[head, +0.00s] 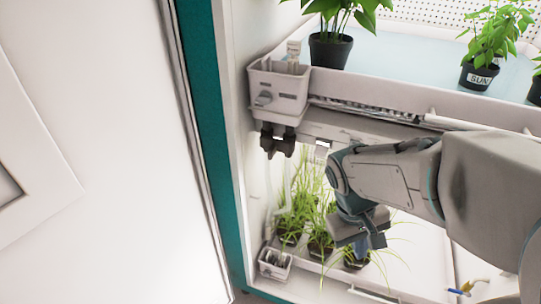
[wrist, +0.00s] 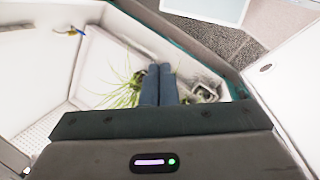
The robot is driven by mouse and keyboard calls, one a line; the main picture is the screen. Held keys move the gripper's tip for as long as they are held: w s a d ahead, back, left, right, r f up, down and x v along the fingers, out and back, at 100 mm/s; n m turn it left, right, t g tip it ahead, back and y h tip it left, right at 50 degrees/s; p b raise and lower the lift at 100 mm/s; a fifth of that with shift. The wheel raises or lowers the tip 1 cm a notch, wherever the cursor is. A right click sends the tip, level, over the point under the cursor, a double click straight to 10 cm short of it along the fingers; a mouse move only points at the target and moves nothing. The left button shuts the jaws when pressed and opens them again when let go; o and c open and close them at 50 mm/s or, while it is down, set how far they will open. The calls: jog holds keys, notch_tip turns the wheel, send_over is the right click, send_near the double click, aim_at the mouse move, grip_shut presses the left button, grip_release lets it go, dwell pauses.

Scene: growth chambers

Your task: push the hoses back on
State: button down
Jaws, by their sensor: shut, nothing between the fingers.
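My gripper (head: 372,243) hangs above the front of the lower shelf, in front of the grassy plants. In the wrist view my gripper (wrist: 160,72) shows two blue-grey fingers side by side, shut and empty. A small blue and yellow fitting (head: 467,287) lies at the lower right of the lower tray. It also shows at the upper left of the wrist view (wrist: 72,31), well apart from my fingers. A white tube (head: 480,125) runs along the front of the upper tray. Another white tube (head: 372,295) shows at the lower front edge. I cannot tell whether any hose end is attached.
A white box (head: 278,105) with dark fittings beneath hangs at the upper tray's left corner. A smaller box (head: 274,264) sits at the lower left. Grassy plants (head: 310,215) stand between. Potted plants (head: 330,50) stand above. The teal door frame (head: 212,140) bounds the left.

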jog(key=w+d+f+n+g+h+b, duration=0.25)
jog(key=w+f+n+h, duration=0.2)
jog(key=f+h, duration=0.35)
jog(key=w+a+f+n+t+h+b, duration=0.1)
jog(key=w+a+n+t+h+b, duration=0.25)
jog(key=w+n+t+h, duration=0.3)
jog(key=w+a+f+n+t+y+b, duration=0.1)
jog(key=w+a+n+t+y+b, duration=0.1)
jog(key=a+n+t, duration=0.7)
jog(key=w+a+f+n+t+y+b, duration=0.2)
jog(key=w+a+n+t+y, duration=0.2)
jog(key=a+n+t, duration=0.5)
jog(key=a+t+y, duration=0.2)
jog(key=t, duration=0.2)
jog(key=shift+w+a+f+t, duration=0.2)
jog(key=shift+a+t, duration=0.1)
jog(key=shift+a, duration=0.05)
